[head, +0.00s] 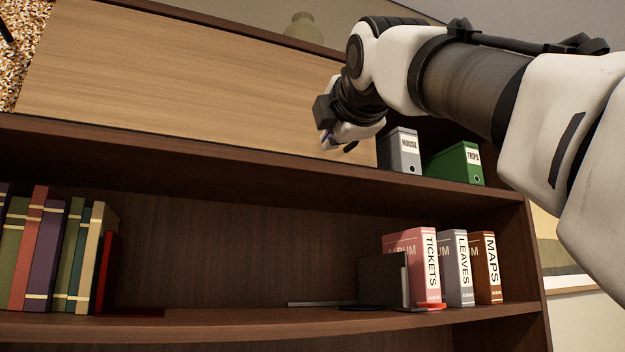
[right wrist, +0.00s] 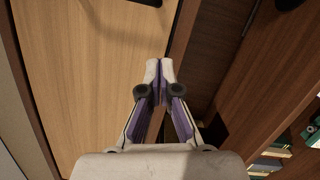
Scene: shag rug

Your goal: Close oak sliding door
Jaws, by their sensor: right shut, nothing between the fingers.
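The oak sliding door (head: 190,75) is a pale wood panel across the upper compartment of a dark shelf unit. Its right end is near the right gripper, and the compartment is open to the right of it. My right gripper (head: 338,143) is shut and empty in front of the door near that end. In the right wrist view its fingertips (right wrist: 159,64) are together, with the oak door (right wrist: 90,70) behind and to the left. I cannot tell whether they touch the door. The arm hides part of the opening. My left gripper is not in view.
In the opening stand a grey HOUSE binder (head: 401,150) and a green TRIPS binder (head: 456,163). The lower shelf (head: 240,322) holds several books (head: 45,250) at left, and TICKETS (head: 422,265), LEAVES (head: 455,268) and MAPS (head: 486,267) albums at right. A vase (head: 302,27) shows above.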

